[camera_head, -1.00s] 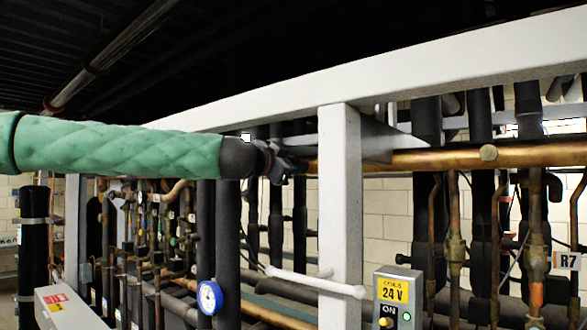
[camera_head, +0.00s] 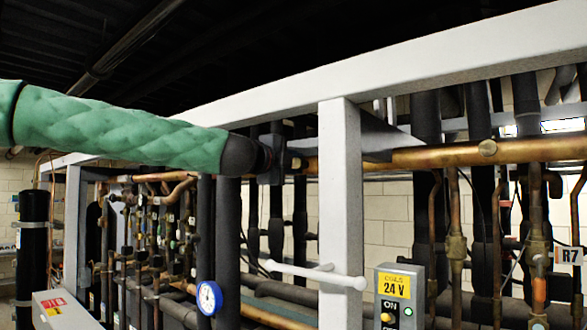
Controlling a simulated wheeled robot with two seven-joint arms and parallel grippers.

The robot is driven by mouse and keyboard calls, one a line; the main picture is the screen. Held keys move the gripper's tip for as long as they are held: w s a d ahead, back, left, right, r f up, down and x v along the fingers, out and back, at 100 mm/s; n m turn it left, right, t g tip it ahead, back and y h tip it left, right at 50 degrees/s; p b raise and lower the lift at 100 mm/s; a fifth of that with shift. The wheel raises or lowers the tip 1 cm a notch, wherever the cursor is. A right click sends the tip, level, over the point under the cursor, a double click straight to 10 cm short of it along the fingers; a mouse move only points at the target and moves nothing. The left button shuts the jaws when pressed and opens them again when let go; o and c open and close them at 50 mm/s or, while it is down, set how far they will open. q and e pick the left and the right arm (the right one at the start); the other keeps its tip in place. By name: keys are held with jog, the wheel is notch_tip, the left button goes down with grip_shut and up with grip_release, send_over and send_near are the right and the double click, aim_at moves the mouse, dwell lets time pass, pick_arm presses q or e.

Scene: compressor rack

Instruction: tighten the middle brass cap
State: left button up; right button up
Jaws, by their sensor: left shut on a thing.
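My left arm comes in from the left in a green sleeve, sloping down to a dark wrist. My left gripper (camera_head: 280,160) is at the copper header pipe (camera_head: 420,156), just left of the white post. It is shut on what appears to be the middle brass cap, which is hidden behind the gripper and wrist. My right gripper is not in view.
The white post (camera_head: 339,220) and the long white beam (camera_head: 400,70) stand close to the gripper. Below are a white handle bar (camera_head: 315,275), a grey 24 V switch box (camera_head: 399,300) and a blue-rimmed gauge (camera_head: 209,297). Dark insulated pipes crowd behind.

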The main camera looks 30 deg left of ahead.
pick_arm(q)
jog(key=shift+f+m+b, duration=0.15)
jog(key=shift+m+b, duration=0.25)
jog(key=shift+m, duration=0.6)
jog(key=m+b, duration=0.2)
jog(key=m, duration=0.1)
jog(key=shift+m, duration=0.3)
jog(key=shift+m+b, duration=0.7)
jog(key=shift+m, duration=0.4)
jog(key=shift+d+m+b, duration=0.1)
jog(key=shift+m+b, duration=0.4)
jog(key=shift+m, duration=0.5)
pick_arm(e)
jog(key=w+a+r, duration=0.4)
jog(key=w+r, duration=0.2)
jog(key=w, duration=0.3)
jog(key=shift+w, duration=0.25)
pick_arm(q)
jog(key=o, duration=0.9)
jog(key=shift+c, duration=0.2)
jog(key=shift+o, duration=0.7)
